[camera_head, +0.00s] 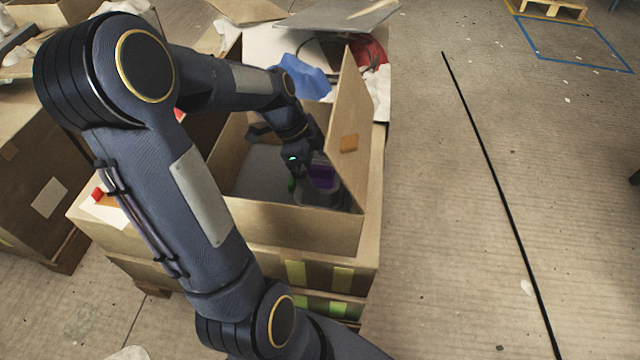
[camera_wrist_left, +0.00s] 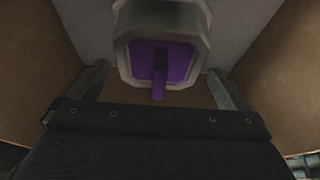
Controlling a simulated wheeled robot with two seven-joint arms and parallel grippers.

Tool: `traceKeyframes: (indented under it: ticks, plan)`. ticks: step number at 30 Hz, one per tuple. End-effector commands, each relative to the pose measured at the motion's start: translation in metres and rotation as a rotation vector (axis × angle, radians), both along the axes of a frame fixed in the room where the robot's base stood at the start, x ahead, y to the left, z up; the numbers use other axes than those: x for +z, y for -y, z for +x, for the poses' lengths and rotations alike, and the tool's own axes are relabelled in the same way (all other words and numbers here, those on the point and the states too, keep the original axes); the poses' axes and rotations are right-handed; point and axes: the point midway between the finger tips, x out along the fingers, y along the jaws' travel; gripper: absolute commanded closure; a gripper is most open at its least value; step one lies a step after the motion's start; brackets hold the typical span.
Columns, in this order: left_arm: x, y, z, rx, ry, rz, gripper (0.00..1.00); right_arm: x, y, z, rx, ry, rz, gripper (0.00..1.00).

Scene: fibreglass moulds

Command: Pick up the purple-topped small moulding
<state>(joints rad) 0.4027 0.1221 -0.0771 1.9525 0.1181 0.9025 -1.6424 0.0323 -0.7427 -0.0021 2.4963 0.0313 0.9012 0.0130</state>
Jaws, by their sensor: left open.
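The purple-topped small moulding (camera_head: 322,177) sits inside an open cardboard box (camera_head: 300,226), near its front right corner. It has a grey body and a purple top. In the left wrist view the moulding (camera_wrist_left: 162,62) shows a purple face with an upright purple tab, framed by a pale rim. My left gripper (camera_head: 306,180) reaches down into the box beside the moulding. In the left wrist view its two fingers (camera_wrist_left: 158,88) stand apart, one on each side of the moulding's near end. I cannot tell whether they touch it. My right gripper is not in view.
The box's raised right flap (camera_head: 352,105) stands close to my left wrist. The box rests on stacked cartons with yellow-green tape. Blue cloth (camera_head: 304,76) and red material (camera_head: 372,52) lie behind.

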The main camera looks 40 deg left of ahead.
Motion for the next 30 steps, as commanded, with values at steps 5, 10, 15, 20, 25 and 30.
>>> traceKeyframes:
  ticks: [5,10,15,20,25,30]
  plan:
    - [-0.03,0.01,0.004,-0.002,-0.004,-0.002,0.0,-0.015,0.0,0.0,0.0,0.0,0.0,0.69]
    - [-0.039,0.014,0.007,0.001,-0.001,-0.001,0.0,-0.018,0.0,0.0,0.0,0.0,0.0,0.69]
    - [-0.039,0.014,0.008,0.001,0.0,0.0,0.0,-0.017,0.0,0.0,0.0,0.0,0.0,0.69]
    - [-0.039,0.014,0.008,0.001,0.0,0.0,0.16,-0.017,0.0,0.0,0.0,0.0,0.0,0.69]
    - [-0.039,0.014,0.007,0.001,0.0,0.0,0.38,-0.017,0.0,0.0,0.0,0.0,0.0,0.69]
    - [-0.038,0.014,0.008,0.001,0.0,0.0,0.39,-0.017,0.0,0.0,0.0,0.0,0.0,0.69]
